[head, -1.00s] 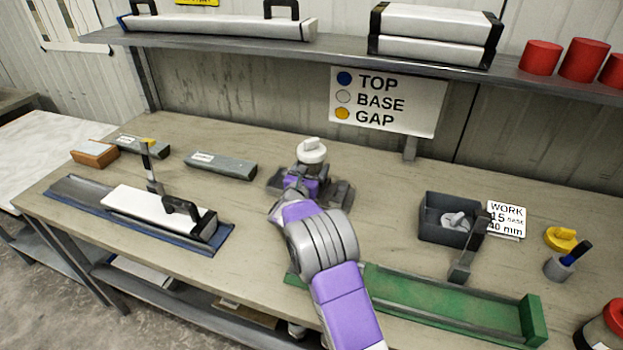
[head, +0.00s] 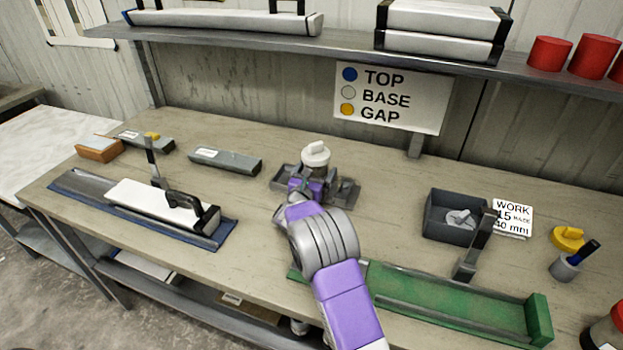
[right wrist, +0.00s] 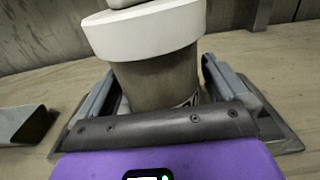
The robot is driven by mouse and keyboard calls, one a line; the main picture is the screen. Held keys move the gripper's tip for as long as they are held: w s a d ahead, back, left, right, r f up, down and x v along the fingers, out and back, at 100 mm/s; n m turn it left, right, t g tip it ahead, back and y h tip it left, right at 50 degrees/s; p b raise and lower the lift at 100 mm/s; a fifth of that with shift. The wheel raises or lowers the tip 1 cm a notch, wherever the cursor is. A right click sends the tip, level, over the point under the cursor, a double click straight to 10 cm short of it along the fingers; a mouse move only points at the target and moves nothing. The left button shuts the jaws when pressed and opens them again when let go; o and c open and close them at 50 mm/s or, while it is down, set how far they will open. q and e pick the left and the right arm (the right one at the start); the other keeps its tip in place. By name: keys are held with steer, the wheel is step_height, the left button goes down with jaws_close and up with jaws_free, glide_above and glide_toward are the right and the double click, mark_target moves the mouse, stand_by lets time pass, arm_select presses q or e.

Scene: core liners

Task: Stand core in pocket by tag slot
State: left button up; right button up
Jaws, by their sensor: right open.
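A core (head: 315,158) with a white cap stands upright in a grey holder (head: 345,192) on the bench. In the right wrist view the core (right wrist: 160,82) has a dull grey-brown body under its wide white cap. My right gripper (head: 308,180) is open, its fingers on either side of the core's lower body, low over the holder. In the right wrist view the gripper (right wrist: 155,95) shows the core between the fingers; whether they touch it I cannot tell. The core's foot and any tag slot are hidden by my gripper. My left gripper is not in view.
A green trough (head: 440,300) lies at the front right, with a grey upright piece (head: 476,250) by it. A dark bin (head: 452,228) stands behind. A white liner (head: 150,203) lies on a blue-edged tray (head: 70,188) at left. The shelf (head: 340,47) overhangs the back.

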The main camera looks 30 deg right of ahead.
steer(key=p+v, duration=0.2)
steer(key=v, duration=1)
